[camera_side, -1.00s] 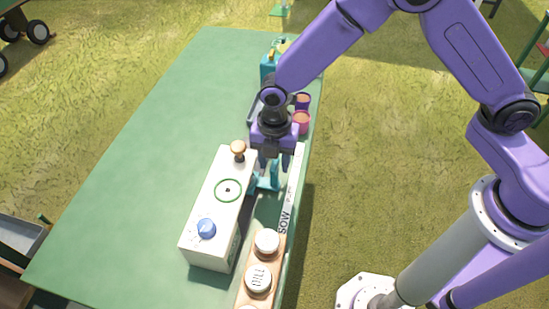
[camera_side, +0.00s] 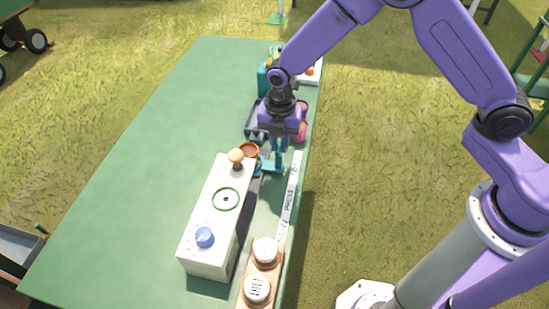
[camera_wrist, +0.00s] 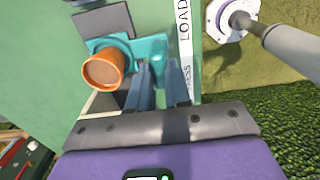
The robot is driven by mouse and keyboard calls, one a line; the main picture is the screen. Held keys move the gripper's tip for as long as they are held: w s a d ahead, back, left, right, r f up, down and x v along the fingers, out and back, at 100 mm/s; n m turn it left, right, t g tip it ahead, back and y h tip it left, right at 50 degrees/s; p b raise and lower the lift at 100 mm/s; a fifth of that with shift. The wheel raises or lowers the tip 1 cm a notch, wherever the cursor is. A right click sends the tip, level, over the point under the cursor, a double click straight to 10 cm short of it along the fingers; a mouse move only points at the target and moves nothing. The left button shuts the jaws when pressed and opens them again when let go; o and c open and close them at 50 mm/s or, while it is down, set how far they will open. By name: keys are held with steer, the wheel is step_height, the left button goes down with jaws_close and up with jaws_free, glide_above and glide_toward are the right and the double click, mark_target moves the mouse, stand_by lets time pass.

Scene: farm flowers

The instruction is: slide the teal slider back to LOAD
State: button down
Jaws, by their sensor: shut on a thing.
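The teal slider (camera_side: 271,168) is at the far end of the white box in the side view. An orange pot (camera_side: 248,150) with brown filling sits in its ring. In the wrist view the slider (camera_wrist: 152,47) lies between and ahead of my fingers, with the orange pot (camera_wrist: 103,70) to their left. My gripper (camera_side: 278,158) points down and is shut on the slider's upright part; the wrist view shows its fingers (camera_wrist: 158,72). The white label strip (camera_side: 289,200) runs alongside, and its LOAD word (camera_wrist: 183,20) is beside the slider in the wrist view.
The white box (camera_side: 205,240) with a wooden knob (camera_side: 236,156) and a blue dial (camera_side: 204,237) stands nearer the camera. A grey tray (camera_side: 252,122), pink pots and a teal container (camera_side: 263,79) are beyond my gripper. The left of the green table (camera_side: 130,170) is clear.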

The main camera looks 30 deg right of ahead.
steer(key=shift+w+d, duration=1.15)
steer(key=c, duration=1.1)
jaws_free()
steer(key=shift+o, duration=0.2)
step_height(320, 180, up, 18)
steer(key=shift+f, duration=0.25)
